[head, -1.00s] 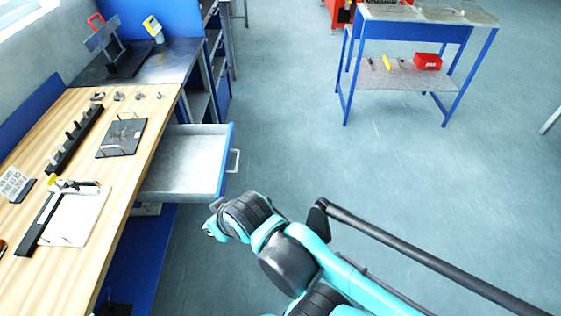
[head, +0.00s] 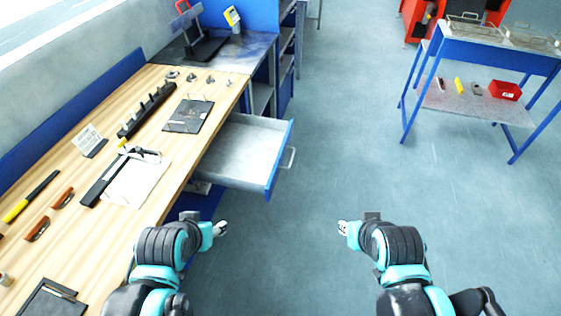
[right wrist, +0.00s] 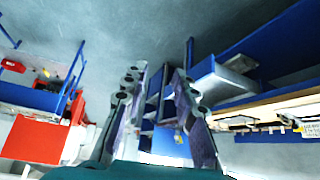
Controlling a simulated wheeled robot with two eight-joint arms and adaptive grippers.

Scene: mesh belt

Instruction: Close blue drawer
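The blue drawer (head: 281,160) stands pulled out from the right side of the wooden workbench. Its grey inside is empty, and a pale handle (head: 289,158) is on its blue front. In the right wrist view the drawer (right wrist: 203,68) shows right of the fingers. My right gripper (head: 342,228) is over the floor, right of and nearer than the drawer, touching nothing. In the right wrist view its fingers (right wrist: 161,75) are apart with nothing between them. My left gripper (head: 221,229) is beside the bench edge, nearer than the drawer. Its fingers are too small to judge.
The wooden bench (head: 150,205) runs along the left with a clipboard (head: 138,180), a black plate (head: 188,115) and tools on it. A blue-framed table (head: 490,52) with a red bin (head: 506,91) stands at the back right. The floor right of the drawer is clear.

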